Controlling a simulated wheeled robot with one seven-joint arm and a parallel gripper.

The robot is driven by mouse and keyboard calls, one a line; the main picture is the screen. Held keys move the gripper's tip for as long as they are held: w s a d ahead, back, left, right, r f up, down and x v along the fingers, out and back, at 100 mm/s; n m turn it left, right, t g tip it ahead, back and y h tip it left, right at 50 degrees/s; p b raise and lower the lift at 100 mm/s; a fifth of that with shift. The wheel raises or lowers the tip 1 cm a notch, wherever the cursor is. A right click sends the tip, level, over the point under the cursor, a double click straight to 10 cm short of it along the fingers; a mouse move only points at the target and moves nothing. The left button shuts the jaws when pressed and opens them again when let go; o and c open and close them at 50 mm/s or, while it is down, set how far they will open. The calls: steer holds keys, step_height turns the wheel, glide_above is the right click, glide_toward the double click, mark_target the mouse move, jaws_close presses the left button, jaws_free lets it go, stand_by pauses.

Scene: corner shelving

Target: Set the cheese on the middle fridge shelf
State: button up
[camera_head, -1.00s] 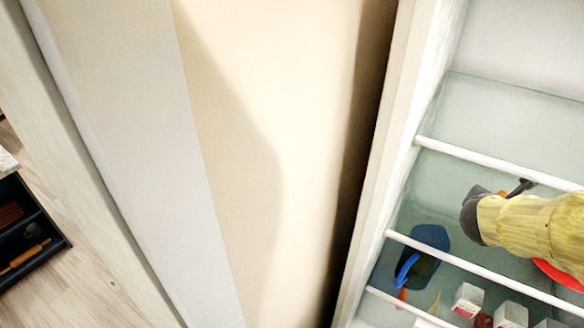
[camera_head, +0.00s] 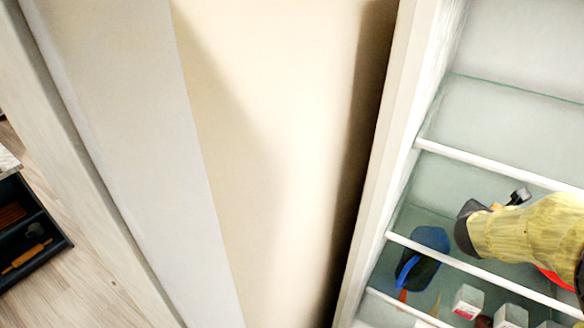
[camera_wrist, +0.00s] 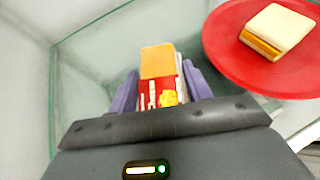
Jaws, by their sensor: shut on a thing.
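The cheese is a block with an orange top and a red-and-white printed front; in the wrist view the cheese (camera_wrist: 158,62) sits between the two purple fingers. My gripper (camera_wrist: 163,80) is shut on it. In the head view my yellow arm reaches into the fridge from the right, and its dark wrist hides most of the gripper and cheese. The fridge has several glass shelves with white front rails (camera_head: 500,165). My gripper is within the fridge opening, near the shelf rails. I cannot tell whether the cheese touches a shelf.
A red plate (camera_wrist: 225,50) with a sandwich (camera_wrist: 278,32) is close on the right in the wrist view. A blue container (camera_head: 424,258) and small white cartons (camera_head: 467,300) stand lower in the fridge. Clear glass shows left of the cheese. A drawer (camera_head: 30,240) is far left.

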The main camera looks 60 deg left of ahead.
steer(key=shift+f+b, duration=0.35)
steer(key=shift+b, duration=0.15)
steer(key=o, duration=1.3)
steer(key=shift+c, duration=0.2)
steer(key=shift+r, duration=0.1)
steer(key=shift+r, duration=0.1)
steer(key=shift+s+d+r+p, duration=0.2)
steer(key=shift+r+p, duration=0.6)
steer(key=shift+p, duration=0.3)
steer(key=a+b+v, duration=0.1)
steer(key=b+v, duration=0.2)
steer(key=v, duration=0.8)
steer(key=shift+s+d+f, duration=0.2)
steer(key=shift+s+d, duration=0.05)
steer(key=shift+d, duration=0.05)
